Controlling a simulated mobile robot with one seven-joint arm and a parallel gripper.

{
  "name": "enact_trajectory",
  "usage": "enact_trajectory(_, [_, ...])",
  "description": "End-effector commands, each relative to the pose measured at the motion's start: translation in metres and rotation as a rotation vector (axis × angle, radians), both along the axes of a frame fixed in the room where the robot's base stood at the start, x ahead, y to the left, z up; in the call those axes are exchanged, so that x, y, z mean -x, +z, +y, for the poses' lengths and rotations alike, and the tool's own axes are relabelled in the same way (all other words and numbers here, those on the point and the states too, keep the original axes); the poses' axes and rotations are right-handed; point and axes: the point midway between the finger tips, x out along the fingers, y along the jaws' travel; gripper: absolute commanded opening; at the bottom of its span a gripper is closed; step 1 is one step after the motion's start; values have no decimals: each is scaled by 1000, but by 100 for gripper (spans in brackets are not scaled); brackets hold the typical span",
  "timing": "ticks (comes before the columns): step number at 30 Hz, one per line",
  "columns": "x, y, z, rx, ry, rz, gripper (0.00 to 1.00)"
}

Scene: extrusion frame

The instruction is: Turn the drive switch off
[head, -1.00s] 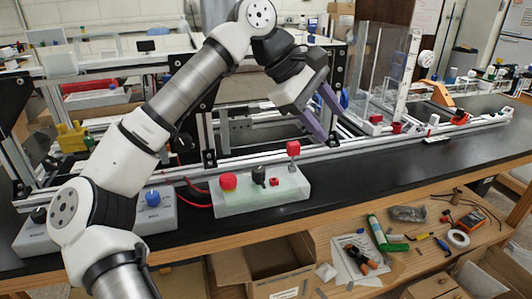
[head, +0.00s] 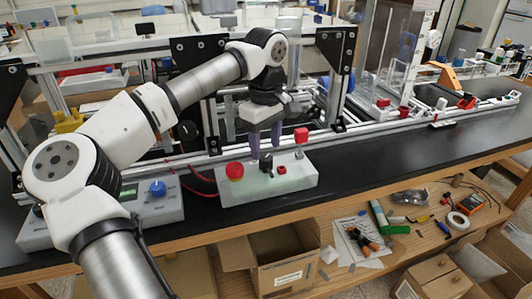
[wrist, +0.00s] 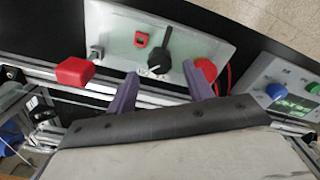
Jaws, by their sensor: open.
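A pale control box (head: 225,190) lies on the black bench top. It carries a black rotary knob (head: 267,165) with a white mark, a small red switch (head: 282,170), a large red button (head: 235,171) and a red-capped lever (head: 301,136). Which one is the drive switch I cannot read; the lettering by the knob (wrist: 158,48) is too small. My gripper (head: 265,152) points down over the box, open and empty, just above the knob. In the wrist view its purple fingertips (wrist: 160,71) flank the knob's near side, with the large red button (wrist: 206,69) close to the right finger.
A grey unit with a blue knob (head: 157,188) and green display stands left of the box. Aluminium rails (head: 370,123) run behind it. Red cables (head: 200,178) lie between the two units. Black bench top to the right (head: 400,145) is clear.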

Motion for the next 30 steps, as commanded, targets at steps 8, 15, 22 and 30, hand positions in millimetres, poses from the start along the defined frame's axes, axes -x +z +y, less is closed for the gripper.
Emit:
enact_trajectory(8, [0, -33, 0, 1, 0, -1, 52])
enact_trajectory(15, [0, -37, 0, 1, 0, -1, 52])
enact_trajectory(22, [0, -37, 0, 1, 0, -1, 36])
enact_trajectory(30, [0, -37, 0, 1, 0, -1, 7])
